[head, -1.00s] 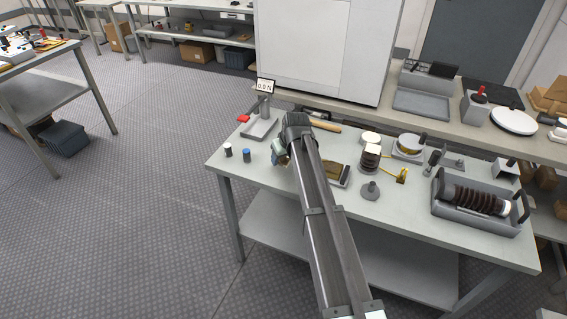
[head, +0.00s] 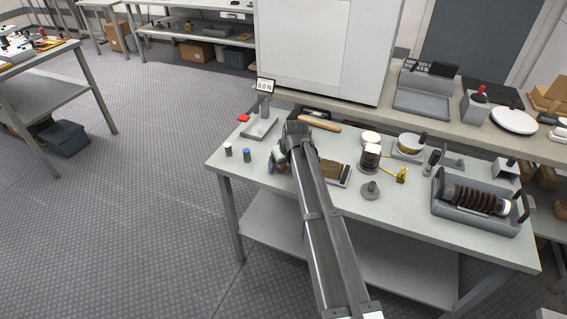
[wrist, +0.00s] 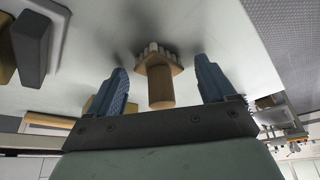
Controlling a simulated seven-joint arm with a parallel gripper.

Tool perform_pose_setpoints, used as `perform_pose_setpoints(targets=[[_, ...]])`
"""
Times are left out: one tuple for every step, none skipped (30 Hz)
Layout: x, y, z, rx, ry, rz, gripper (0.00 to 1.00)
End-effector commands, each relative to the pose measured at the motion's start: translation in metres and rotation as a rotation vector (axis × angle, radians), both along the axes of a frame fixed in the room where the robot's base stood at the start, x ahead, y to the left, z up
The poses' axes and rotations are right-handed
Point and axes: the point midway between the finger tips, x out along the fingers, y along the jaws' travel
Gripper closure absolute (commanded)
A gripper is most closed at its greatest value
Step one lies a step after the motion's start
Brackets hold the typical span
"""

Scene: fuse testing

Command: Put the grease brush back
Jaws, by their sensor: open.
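The brush (wrist: 160,80) shows in the wrist view, with a round tan handle, a wider wooden head and pale bristles. My gripper (wrist: 161,72) is open, with one blue finger on each side of the brush and a gap on both sides. In the head view my gripper (head: 279,160) is low over the left part of the grey table (head: 222,163), and the brush is hidden there. Whether the brush touches the table is not clear.
A wooden rod (head: 320,123) lies behind my wrist. A blue-topped cylinder (head: 247,155) and a white-topped one (head: 227,149) stand left. A force-gauge stand (head: 260,128) is behind them.

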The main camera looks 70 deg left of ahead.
Motion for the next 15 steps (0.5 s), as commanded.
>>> perform_pose_setpoints(targets=[[0.0,0.0,0.0,0.0,0.0,0.0,0.17],[0.0,0.0,0.0,0.0,0.0,0.0,0.17],[0.0,0.0,0.0,0.0,0.0,0.0,0.17],[0.0,0.0,0.001,0.0,0.0,0.0,0.17],[0.0,0.0,0.001,0.0,0.0,0.0,0.17],[0.0,0.0,0.003,0.0,0.0,0.0,0.17],[0.0,-0.001,0.005,0.001,0.0,0.0,0.17],[0.0,-0.002,0.007,0.001,0.0,0.0,0.17],[0.0,-0.004,0.011,0.001,0.0,0.0,0.17],[0.0,-0.005,0.014,0.001,-0.001,0.0,0.17],[0.001,-0.007,0.018,0.002,-0.001,0.0,0.17],[0.001,-0.01,0.024,0.002,-0.001,0.0,0.17],[0.001,-0.012,0.03,0.002,-0.001,0.0,0.17],[0.001,-0.014,0.035,0.002,-0.001,0.0,0.17],[0.001,-0.017,0.042,0.002,-0.001,0.0,0.17]])
